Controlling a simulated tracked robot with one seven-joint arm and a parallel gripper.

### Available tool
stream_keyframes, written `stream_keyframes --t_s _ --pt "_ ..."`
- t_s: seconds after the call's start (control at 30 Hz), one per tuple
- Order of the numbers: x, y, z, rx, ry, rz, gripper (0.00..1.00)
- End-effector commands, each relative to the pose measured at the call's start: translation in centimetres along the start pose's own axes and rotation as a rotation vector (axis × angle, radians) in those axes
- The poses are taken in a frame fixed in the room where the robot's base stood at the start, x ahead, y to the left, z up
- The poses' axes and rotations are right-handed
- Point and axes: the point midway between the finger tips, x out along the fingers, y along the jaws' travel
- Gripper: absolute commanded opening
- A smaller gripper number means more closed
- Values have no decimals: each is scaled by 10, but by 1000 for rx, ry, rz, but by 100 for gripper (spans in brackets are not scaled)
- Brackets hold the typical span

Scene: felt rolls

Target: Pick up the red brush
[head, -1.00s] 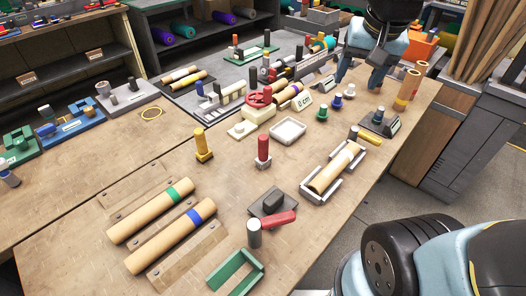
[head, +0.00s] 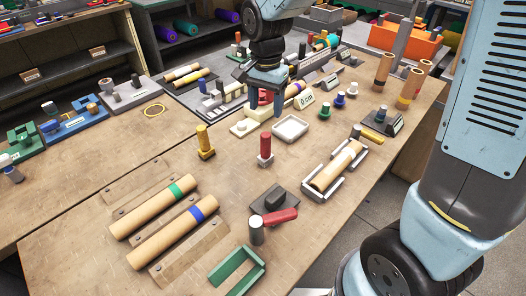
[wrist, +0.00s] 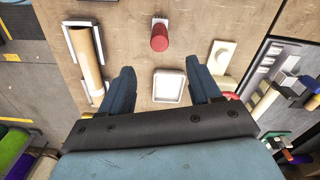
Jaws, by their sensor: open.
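No object is plainly a brush. An upright red cylinder on a small pale square base (head: 265,148) stands mid-table in the head view, and I cannot tell if it is the brush. It also shows in the wrist view (wrist: 160,38), ahead of my fingertips. A red handle-like piece (head: 277,216) lies by a dark grey block nearer the front. My gripper (head: 265,108) is open and empty above the table, behind the upright red cylinder. In the wrist view its fingers (wrist: 160,68) are spread, with a white square dish (wrist: 169,87) showing between them.
A yellow peg (head: 204,141) stands left of the red cylinder. A cream block (head: 243,127) lies close to my gripper. A cardboard roll sits in a grey cradle (head: 322,193) at right. Two banded rolls (head: 153,211) lie at front left. The wood between them is mostly clear.

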Motion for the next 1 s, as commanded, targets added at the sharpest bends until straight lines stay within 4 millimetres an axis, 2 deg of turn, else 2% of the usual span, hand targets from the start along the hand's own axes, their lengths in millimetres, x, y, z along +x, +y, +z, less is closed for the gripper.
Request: stream_keyframes --t_s 0.17,0.5,0.77,1.0 --pt "21 -1 1 1 -3 5 63" --pt "75 0 0 1 -3 4 63" --pt "90 0 0 1 -2 2 63" --pt "121 1 0 -1 -2 4 63"
